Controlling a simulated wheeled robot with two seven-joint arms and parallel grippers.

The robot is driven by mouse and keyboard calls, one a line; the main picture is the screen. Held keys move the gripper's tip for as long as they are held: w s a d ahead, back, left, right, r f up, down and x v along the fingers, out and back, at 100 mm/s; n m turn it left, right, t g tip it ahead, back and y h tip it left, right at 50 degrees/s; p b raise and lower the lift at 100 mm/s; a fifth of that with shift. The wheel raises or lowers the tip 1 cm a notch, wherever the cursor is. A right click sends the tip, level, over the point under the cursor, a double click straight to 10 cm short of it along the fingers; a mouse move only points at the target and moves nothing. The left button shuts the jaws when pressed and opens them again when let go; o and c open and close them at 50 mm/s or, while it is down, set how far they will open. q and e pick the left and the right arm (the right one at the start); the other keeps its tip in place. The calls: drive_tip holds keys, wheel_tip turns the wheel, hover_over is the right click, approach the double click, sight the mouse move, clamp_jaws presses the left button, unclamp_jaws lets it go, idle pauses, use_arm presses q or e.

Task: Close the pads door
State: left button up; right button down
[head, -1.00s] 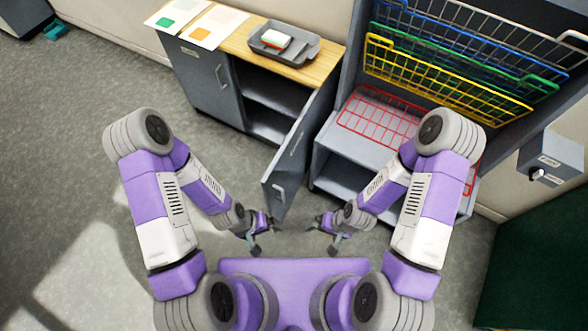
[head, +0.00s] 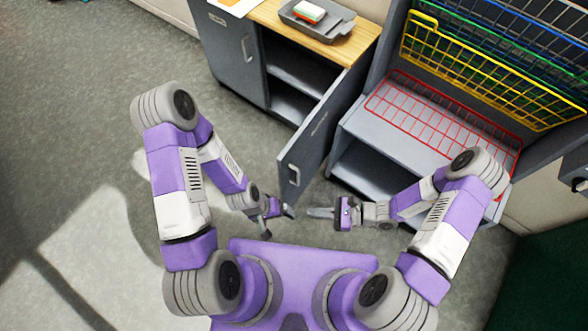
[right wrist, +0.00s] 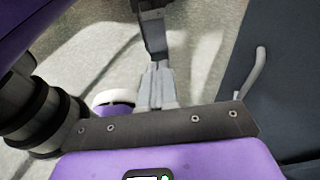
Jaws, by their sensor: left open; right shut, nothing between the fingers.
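The grey cabinet's right door (head: 322,125) stands wide open, swung out toward me. I take it as the pads door, though its label is too small to read. Its handle (head: 294,175) is near the free edge. In the right wrist view the dark door panel (right wrist: 290,85) and handle (right wrist: 254,73) are at the right. My right gripper (head: 312,212) is shut and empty, pointing left just in front of the door's lower free edge. It shows in the right wrist view (right wrist: 158,68). My left gripper (head: 277,221) is open and empty, left of the right one.
The cabinet's left door (head: 235,55) is shut. A grey tray (head: 330,30) with a small block sits on the wooden top (head: 270,20). A grey rack unit (head: 390,140) with coloured wire baskets stands close to the right. The floor at left (head: 80,110) is clear.

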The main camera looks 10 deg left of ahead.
drive_tip(key=w+d+m+t+y+b, duration=0.1)
drive_tip(key=w+d+m+t, duration=0.2)
drive_tip(key=w+m+t, duration=0.45)
drive_tip(key=n+b, duration=0.2)
drive_tip(key=b, duration=0.1)
approach(286, 161)
drive_tip(key=shift+m+t, duration=0.25)
drive_tip(key=x, duration=0.7)
drive_tip(key=shift+s+f, duration=0.15)
